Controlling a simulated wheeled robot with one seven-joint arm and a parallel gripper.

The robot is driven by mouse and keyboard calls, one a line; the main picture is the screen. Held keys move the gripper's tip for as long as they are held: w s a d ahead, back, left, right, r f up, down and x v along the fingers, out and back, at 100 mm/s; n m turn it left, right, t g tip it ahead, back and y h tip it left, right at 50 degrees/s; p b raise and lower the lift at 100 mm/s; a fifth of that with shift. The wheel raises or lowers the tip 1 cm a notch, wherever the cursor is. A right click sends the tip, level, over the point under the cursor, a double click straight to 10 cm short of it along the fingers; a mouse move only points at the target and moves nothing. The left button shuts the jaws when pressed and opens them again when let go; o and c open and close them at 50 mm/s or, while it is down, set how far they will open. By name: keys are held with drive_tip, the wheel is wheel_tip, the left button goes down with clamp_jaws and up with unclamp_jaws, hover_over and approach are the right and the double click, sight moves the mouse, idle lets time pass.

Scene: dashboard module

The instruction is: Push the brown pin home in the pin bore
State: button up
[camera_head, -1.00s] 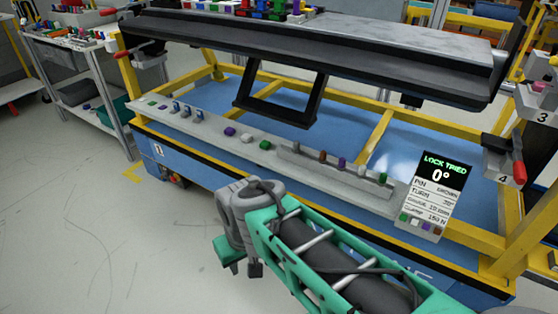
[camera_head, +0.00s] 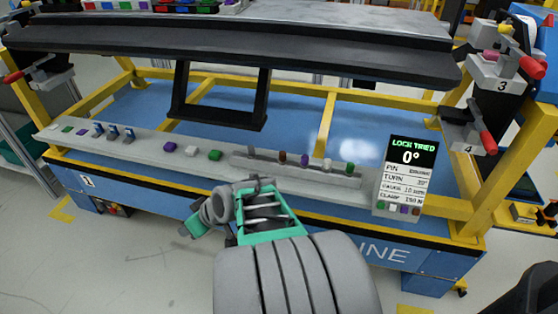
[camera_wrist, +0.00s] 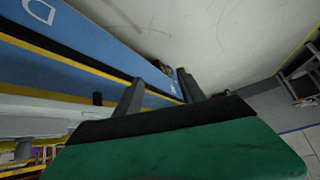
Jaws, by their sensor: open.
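The brown pin (camera_head: 282,157) stands upright in a row of coloured pins on the raised grey block (camera_head: 310,175) at the right part of the long grey ledge. Its foot is too small to see, so I cannot tell how deep it sits or make out the pin bore. My gripper is low and left of the block in the head view, mostly hidden behind my wrist. In the wrist view my gripper (camera_wrist: 160,90) has two grey fingers apart with nothing between them, pointing toward the blue bench side and floor. No pin shows there.
Purple, white and green pins stand beside the brown one. A display (camera_head: 407,165) at the ledge's right reads "LOCK TRIED 0°". Loose coloured blocks and blue switches sit along the ledge's left. A black beam (camera_head: 230,50) overhangs behind. Floor in front is clear.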

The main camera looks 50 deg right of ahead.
drive_tip(key=d+m+t+h, duration=0.3)
drive_tip(key=d+t, duration=0.2)
drive_tip(key=d, duration=0.7)
drive_tip(key=m+h+b, duration=0.2)
drive_tip(key=m+h, duration=0.3)
drive_tip(key=h, duration=0.5)
approach(283, 157)
drive_tip(key=shift+t, duration=0.3)
drive_tip(key=x, duration=0.8)
drive_tip(key=shift+w+d+f, duration=0.1)
drive_tip(key=shift+d+f, duration=0.15)
drive_tip(key=shift+d, duration=0.1)
clamp_jaws()
